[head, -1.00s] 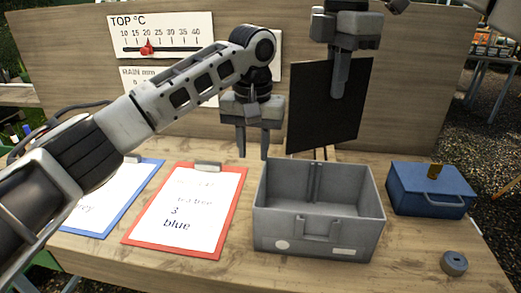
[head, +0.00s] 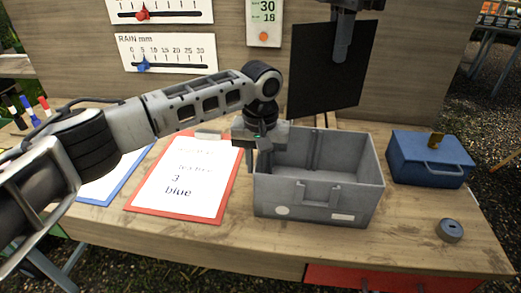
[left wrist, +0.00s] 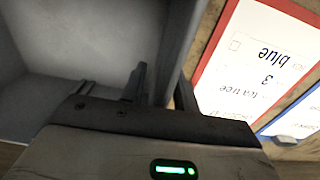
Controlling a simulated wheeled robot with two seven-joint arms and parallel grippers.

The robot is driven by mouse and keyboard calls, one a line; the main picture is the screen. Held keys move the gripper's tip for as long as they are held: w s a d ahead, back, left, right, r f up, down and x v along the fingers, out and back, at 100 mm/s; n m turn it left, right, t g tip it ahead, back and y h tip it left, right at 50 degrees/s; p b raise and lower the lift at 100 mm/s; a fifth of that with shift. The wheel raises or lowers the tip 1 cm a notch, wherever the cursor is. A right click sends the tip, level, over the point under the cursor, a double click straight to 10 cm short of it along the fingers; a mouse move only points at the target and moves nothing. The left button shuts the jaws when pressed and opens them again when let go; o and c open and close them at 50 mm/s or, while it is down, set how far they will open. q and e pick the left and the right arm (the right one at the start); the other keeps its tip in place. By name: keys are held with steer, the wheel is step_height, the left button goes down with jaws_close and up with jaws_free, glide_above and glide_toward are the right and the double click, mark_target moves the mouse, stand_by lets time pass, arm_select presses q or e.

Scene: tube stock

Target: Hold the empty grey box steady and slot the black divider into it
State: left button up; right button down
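The empty grey box (head: 318,205) stands upright on the table, its open top facing up. My left gripper (head: 262,146) is at the box's left wall, pointing down. In the left wrist view its fingers (left wrist: 160,88) straddle that wall (left wrist: 180,45), one inside and one outside; I cannot tell whether they press on it. The black divider (head: 320,75) hangs upright above and behind the box, clear of it. My right gripper (head: 343,45) is shut on its upper part. The box's inside shows slot ribs midway along its back wall.
A blue lidded box (head: 430,160) stands right of the grey box, with a grey ring (head: 450,230) in front of it. A red clipboard (head: 135,203) lies close to the left, then a blue one (head: 100,198). A wooden panel (head: 415,70) rises behind.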

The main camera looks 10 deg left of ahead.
arm_select(q)
steer(key=shift+f, duration=0.15)
jaws_close()
